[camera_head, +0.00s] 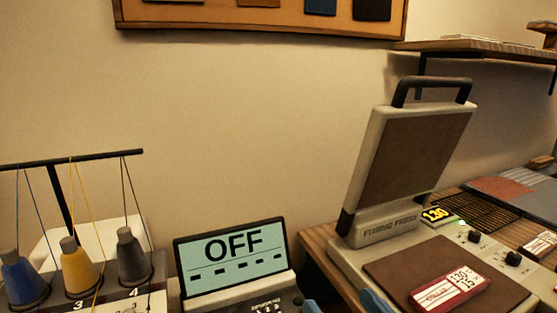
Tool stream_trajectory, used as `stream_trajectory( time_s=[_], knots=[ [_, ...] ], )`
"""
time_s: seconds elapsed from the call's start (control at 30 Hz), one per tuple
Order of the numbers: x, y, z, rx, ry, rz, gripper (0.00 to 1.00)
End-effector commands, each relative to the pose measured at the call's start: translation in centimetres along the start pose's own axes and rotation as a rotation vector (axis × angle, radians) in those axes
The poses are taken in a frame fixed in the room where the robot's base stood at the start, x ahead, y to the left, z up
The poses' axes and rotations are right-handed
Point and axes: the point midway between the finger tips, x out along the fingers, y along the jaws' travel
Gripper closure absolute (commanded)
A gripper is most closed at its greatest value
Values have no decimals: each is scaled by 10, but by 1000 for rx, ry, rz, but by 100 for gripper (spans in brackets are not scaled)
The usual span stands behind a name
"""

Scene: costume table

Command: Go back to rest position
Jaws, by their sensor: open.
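Only the two blue fingertips of my gripper (342,303) show, at the bottom edge of the head view. They stand apart with nothing visible between them; the rest of the gripper and arm is out of frame. The left fingertip is by the lower right of the display unit, the right one by the near left corner of the fusing press (385,231). The press stands open, its lid (415,157) tilted up. A red and white card (449,291) marked 130 lies on its brown lower plate (415,262).
A display (232,256) reading OFF stands at the lower middle. Thread cones, blue, yellow (80,268) and grey, stand under a black thread rack (75,160) at left. A wall shelf (480,46) overhangs the right; the middle air is clear.

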Motion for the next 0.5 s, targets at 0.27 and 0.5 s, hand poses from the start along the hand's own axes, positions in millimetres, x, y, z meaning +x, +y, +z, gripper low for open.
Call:
stream_trajectory(
  time_s=[0.27,0.5],
  knots=[
    [-92,8,69,122,-60,225,12],
    [-191,15,103,98,-123,362,12]
  ],
)
